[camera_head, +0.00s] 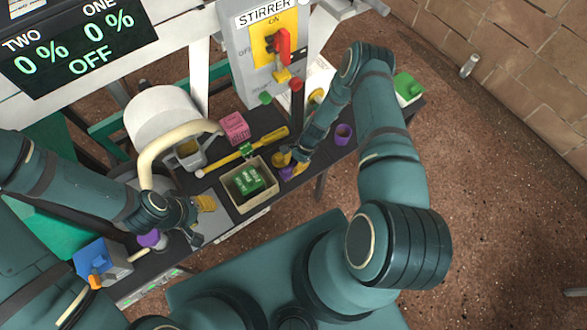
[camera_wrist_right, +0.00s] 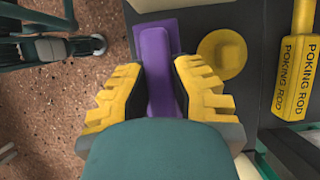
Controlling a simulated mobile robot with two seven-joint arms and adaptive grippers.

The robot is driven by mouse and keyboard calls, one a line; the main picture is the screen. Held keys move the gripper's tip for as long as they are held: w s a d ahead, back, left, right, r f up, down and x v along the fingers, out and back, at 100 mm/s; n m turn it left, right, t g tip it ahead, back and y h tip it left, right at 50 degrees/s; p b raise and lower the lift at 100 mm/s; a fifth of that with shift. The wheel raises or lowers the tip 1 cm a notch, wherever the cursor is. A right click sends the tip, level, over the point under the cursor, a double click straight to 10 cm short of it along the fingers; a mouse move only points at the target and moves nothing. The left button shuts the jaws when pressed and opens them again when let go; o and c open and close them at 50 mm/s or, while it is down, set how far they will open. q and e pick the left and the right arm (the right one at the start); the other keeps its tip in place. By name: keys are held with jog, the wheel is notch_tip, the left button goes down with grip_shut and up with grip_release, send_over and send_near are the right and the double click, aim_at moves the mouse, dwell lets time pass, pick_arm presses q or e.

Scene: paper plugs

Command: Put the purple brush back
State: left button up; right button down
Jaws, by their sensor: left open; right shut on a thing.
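The purple brush (camera_wrist_right: 157,50) lies between the yellow fingers of my right gripper (camera_wrist_right: 159,80) in the right wrist view. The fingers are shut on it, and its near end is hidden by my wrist. In the head view the brush shows as a small purple patch (camera_head: 287,173) below my right gripper (camera_head: 291,160), just right of the beige box. A small purple cup (camera_head: 343,133) stands further right on the bench. My left gripper (camera_head: 200,221) is open and empty near the left part of the bench, beside a purple knob (camera_head: 149,238).
The beige box (camera_head: 234,196) holds green blocks (camera_head: 247,180). A yellow poking rod (camera_head: 248,150) lies behind it, near a pink cube (camera_head: 234,127). The stirrer switch box (camera_head: 250,65) stands at the back. A blue box (camera_head: 95,257) sits at left.

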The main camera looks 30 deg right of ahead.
notch_tip(320, 180, down, 3)
jog(key=shift+b, duration=0.3)
jog(key=shift+r, duration=0.1)
jog(key=shift+f, duration=0.2)
jog(key=c, duration=1)
grip_release()
jog(key=shift+r, duration=0.1)
